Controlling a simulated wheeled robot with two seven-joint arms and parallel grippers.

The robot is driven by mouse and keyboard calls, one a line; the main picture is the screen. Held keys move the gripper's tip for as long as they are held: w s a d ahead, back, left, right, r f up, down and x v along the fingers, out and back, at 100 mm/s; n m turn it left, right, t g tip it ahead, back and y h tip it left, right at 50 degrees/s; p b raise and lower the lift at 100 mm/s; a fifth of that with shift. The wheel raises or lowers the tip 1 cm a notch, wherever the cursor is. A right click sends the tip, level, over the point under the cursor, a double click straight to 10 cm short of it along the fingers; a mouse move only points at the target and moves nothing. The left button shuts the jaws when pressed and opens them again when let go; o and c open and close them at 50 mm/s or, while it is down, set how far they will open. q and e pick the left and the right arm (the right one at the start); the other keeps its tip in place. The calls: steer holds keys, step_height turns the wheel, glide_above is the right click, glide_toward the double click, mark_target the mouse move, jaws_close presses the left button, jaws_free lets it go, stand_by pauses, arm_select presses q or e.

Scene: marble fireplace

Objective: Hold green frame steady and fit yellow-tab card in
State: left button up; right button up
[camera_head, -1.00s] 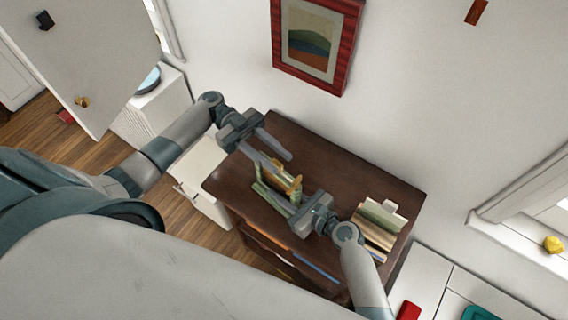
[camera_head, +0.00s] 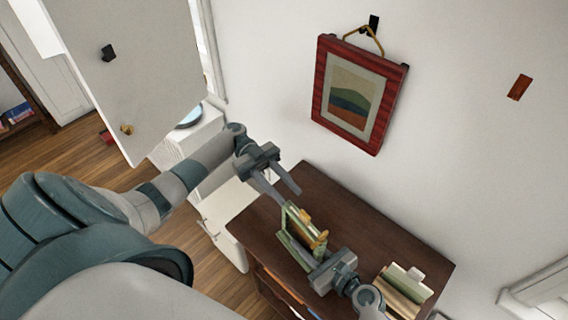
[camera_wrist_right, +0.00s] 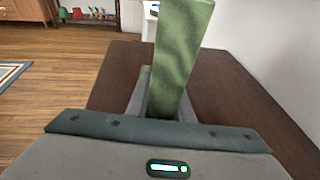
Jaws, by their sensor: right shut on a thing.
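The green frame (camera_head: 287,222) stands on the dark wooden cabinet top, with a pale card with yellow tabs (camera_head: 322,237) at its right side. I cannot tell how far the card sits inside the frame. My right gripper (camera_head: 312,256) is low at the frame's near right end. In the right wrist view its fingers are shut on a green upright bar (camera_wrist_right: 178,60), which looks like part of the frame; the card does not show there. My left gripper (camera_head: 291,197) is open and empty, its fingertips just above and behind the frame's upper left corner.
A stack of cards or folders (camera_head: 403,285) lies on the right of the cabinet top (camera_head: 345,205). A red-framed picture (camera_head: 359,94) hangs on the wall behind. A white cabinet (camera_head: 225,215) stands left. The back middle of the top is bare.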

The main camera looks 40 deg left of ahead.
stand_by(0.3)
steer(key=o, duration=0.9)
steer(key=shift+d, duration=0.15)
steer(key=v, duration=1.1)
steer(key=shift+s+d+r, duration=0.2)
steer(key=shift+d, duration=0.1)
steer(key=shift+s, duration=0.1)
